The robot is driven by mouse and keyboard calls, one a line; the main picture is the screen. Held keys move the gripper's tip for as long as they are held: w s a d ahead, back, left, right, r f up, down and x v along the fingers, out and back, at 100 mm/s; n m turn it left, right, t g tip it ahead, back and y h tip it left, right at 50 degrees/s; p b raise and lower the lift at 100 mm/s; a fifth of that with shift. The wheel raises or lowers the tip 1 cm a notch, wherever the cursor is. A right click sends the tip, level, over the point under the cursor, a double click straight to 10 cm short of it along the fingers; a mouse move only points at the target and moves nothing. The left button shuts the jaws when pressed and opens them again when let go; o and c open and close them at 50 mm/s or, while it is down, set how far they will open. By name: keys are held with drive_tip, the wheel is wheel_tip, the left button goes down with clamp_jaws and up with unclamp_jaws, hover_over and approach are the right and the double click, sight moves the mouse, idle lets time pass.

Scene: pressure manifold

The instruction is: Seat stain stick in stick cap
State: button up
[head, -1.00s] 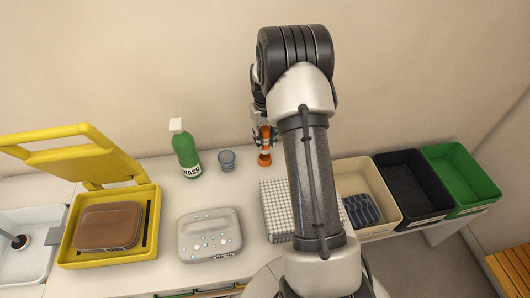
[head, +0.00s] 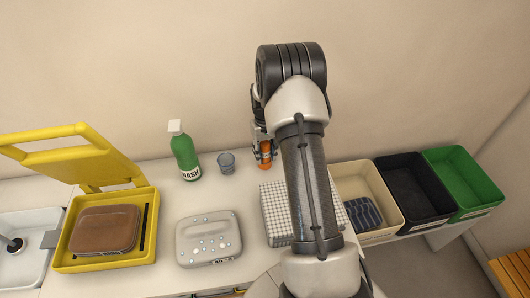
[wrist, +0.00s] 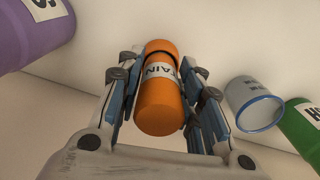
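The stain stick (wrist: 160,100) is an orange cylinder with a pale label, seen lengthwise in the wrist view, its rounded end towards the camera. My gripper (wrist: 164,72) has its finger pads on both sides of it and appears shut on it. An orange stick cap (wrist: 161,47) shows at the far end, with a dark gap or rim between it and the label. I cannot tell how deep the stick sits in it. In the head view my gripper (head: 263,150) is low over the counter, with orange (head: 265,160) between its fingers.
A blue-grey cup (head: 226,162) and a green wash bottle (head: 185,152) stand left of my gripper. A purple container (wrist: 35,30) is close by in the wrist view. A checked block (head: 275,212) lies nearer. Beige, black and green bins (head: 460,178) are at right.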

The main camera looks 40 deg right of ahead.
drive_tip(key=shift+o, duration=1.3)
drive_tip(key=shift+r, duration=0.15)
wheel_tip(320, 180, up, 12)
drive_tip(key=p, duration=0.3)
drive_tip(key=s+a+r+n+t, duration=0.1)
drive_tip(key=s+a+r, duration=0.3)
drive_tip(key=a+r, duration=0.4)
drive_tip(key=s+a+r+n+t, duration=0.1)
drive_tip(key=s+a+r, duration=0.4)
drive_tip(key=r, duration=0.5)
drive_tip(key=s+a+r+t, duration=0.1)
drive_tip(key=s+a, duration=0.5)
drive_tip(key=s, duration=0.3)
drive_tip(key=s+a+r+n+t, duration=0.1)
drive_tip(key=s+a, duration=0.5)
drive_tip(key=s, duration=0.4)
drive_tip(key=shift+r+t, duration=0.2)
drive_tip(key=shift+t, duration=0.1)
